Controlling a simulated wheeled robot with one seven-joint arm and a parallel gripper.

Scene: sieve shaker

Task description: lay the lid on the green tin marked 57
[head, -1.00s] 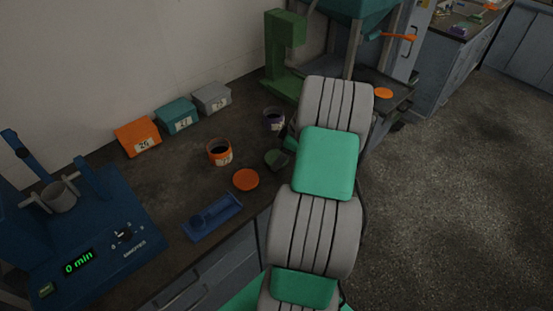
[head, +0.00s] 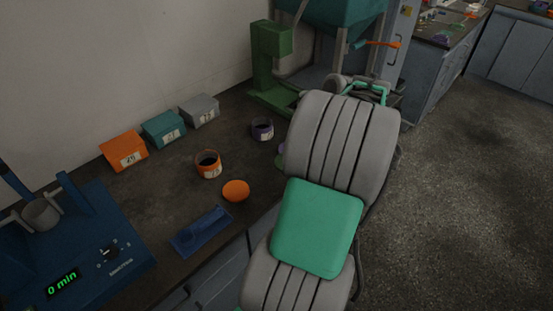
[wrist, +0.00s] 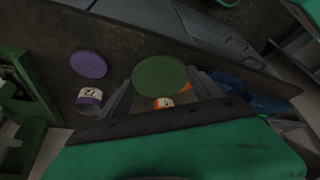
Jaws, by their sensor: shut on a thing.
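A round dark green lid (wrist: 160,76) shows in the middle of the wrist view. My gripper (wrist: 163,90) is shut on it, with a grey finger on either side. I cannot make out the green tin marked 57 in either view.
On the bench stand an orange tin (head: 208,164), an orange lid (head: 236,190), a purple tin (head: 262,129), a blue tray (head: 202,231) and orange, teal and grey boxes (head: 123,150). A purple lid (wrist: 88,64) shows in the wrist view. A green stand (head: 268,65) is behind. Floor at right is clear.

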